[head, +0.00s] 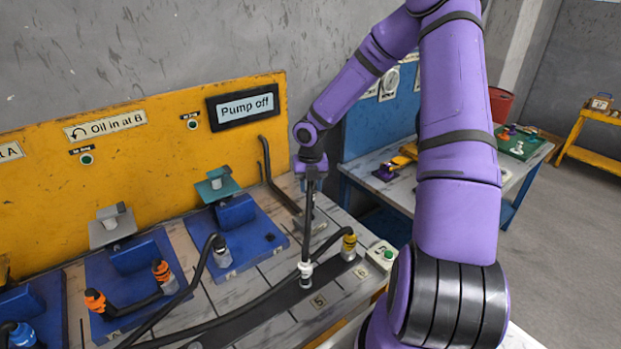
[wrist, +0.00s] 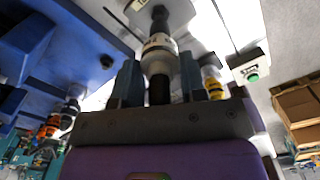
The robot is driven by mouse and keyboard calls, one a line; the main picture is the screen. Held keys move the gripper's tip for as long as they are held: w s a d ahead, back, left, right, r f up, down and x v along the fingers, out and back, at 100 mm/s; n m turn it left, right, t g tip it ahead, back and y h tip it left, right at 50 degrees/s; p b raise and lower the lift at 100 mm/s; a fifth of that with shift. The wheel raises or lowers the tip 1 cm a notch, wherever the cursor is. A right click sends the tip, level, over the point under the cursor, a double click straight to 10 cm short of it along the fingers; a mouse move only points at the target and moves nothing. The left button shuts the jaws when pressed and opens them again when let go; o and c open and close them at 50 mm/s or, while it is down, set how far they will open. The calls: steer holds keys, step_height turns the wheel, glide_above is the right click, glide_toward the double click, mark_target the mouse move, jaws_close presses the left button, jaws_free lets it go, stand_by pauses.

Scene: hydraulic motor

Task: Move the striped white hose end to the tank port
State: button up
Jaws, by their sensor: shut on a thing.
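The white hose end (head: 305,268) with dark stripes stands upright at the front strip, by the label 5. Its black hose rises towards my gripper (head: 311,190), which hangs pointing down above it. In the wrist view, my gripper (wrist: 159,82) is shut on the black part behind the white hose end (wrist: 159,48), which points away from me between the fingertips. A grey fitting is just under the white end in the head view; I cannot tell whether the two are joined. No port is readable as the tank port.
A yellow hose end (head: 349,243) stands close on the right, near a green button (head: 388,254). A grey hose end (head: 221,252) and orange ends (head: 95,300) are to the left. A yellow panel (head: 150,160) with a "Pump off" display (head: 245,106) stands behind. Black hoses cross the bench.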

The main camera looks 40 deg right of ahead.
mark_target(310, 194)
steer(key=shift+f, duration=0.75)
steer(key=shift+f, duration=0.15)
steer(key=shift+f, duration=0.75)
jaws_close()
steer(key=o, duration=1.3)
jaws_free()
steer(key=shift+f, duration=0.1)
steer(key=shift+r, duration=3)
